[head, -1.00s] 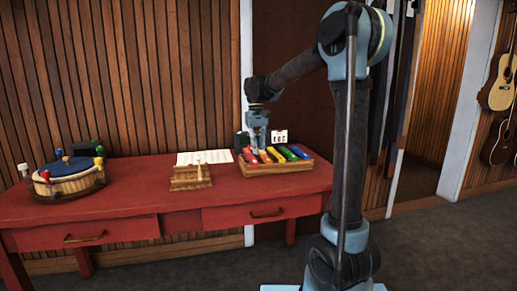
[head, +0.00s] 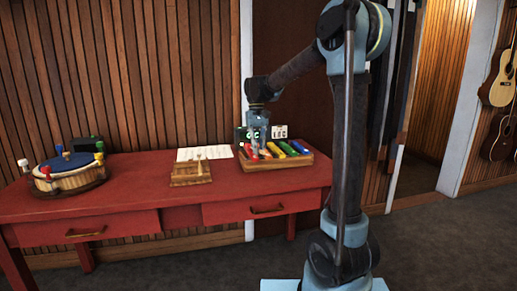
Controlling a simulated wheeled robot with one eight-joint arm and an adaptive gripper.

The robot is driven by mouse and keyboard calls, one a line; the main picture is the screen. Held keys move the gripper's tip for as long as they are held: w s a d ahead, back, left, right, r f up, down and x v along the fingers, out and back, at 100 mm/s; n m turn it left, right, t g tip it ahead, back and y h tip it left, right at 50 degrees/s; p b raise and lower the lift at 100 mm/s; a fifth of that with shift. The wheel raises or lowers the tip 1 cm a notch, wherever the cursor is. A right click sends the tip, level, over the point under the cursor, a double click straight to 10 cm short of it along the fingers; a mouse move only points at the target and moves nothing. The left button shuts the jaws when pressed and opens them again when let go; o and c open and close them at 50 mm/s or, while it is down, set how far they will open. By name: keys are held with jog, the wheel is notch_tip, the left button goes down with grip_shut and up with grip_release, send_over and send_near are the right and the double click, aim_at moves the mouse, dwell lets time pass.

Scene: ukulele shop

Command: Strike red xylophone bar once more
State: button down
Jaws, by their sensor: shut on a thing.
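The xylophone has a wooden frame (head: 277,164) and coloured bars, and sits at the right end of the red table. The red bar (head: 249,151) is at its left end, partly hidden by my gripper. My gripper (head: 258,147) points down over the left part of the bars. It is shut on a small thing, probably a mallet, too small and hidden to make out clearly. I cannot tell whether it touches a bar.
A wooden rest (head: 190,177) with a pale stick-like thing stands left of the xylophone, before a white sheet (head: 206,153). A round drum (head: 68,180) stands far left.

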jog(key=shift+s+v, duration=0.2)
jog(key=shift+v, duration=0.75)
jog(key=shift+s+v, duration=0.2)
jog(key=shift+v, duration=0.75)
jog(key=shift+s+v, duration=0.2)
jog(key=shift+v, duration=0.8)
jog(key=shift+d+r, duration=0.1)
jog(key=shift+d, duration=0.05)
